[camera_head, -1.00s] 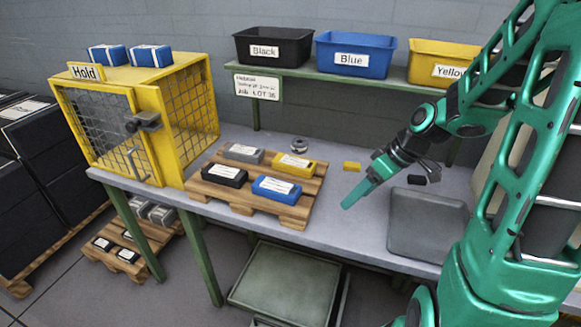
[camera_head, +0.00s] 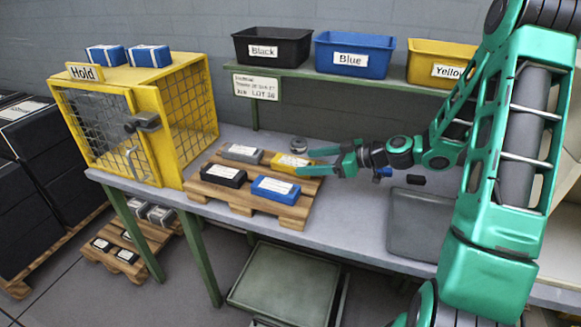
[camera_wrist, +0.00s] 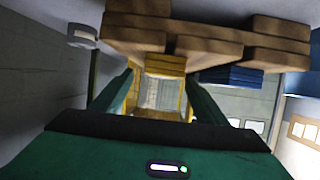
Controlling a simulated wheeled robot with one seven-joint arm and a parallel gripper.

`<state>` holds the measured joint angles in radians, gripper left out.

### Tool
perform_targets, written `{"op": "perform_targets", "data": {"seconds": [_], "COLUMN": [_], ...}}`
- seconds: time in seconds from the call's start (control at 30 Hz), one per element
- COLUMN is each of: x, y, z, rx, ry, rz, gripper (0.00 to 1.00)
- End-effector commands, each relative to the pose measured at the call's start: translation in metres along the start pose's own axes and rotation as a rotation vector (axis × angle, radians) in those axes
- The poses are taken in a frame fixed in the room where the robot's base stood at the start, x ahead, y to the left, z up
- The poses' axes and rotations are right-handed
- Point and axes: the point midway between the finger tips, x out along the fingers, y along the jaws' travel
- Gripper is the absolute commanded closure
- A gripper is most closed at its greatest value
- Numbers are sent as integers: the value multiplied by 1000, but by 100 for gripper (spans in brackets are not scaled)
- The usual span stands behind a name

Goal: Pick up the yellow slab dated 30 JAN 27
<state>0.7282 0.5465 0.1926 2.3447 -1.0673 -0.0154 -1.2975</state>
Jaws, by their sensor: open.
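The yellow slab (camera_head: 290,162) with a white label lies at the back right of the wooden pallet (camera_head: 294,212); its date is too small to read. My gripper (camera_head: 306,162) is open at the slab's right end, its fingers pointing left towards it. One fingertip shows behind the slab's end and the other in front. In the wrist view the yellow slab (camera_wrist: 165,66) shows beyond and between the fingers (camera_wrist: 160,76), below the pallet boards (camera_wrist: 205,46). I cannot tell whether a finger touches it.
A grey slab (camera_head: 242,152), a black slab (camera_head: 223,175) and a blue slab (camera_head: 276,188) share the pallet. The yellow Hold cage (camera_head: 185,110) is left, an empty grey tray (camera_head: 418,222) right, and labelled bins (camera_head: 355,55) above.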

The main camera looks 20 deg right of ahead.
Motion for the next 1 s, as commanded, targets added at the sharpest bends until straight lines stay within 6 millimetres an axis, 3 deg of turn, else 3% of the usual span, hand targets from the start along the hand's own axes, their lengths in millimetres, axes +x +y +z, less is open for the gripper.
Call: {"op": "perform_targets", "data": {"seconds": [0.33,0.63,0.87,0.9,1.0], "x": [22,61,65,65,65], "y": [-1,-2,-2,-2,-2], "z": [-2,-4,-4,-4,-4], "rx": [0,0,0,0,0], "ry": [-1,-2,-2,-2,-2], "rz": [-2,-2,0,0,0], "gripper": [33,33,33,35,59]}}
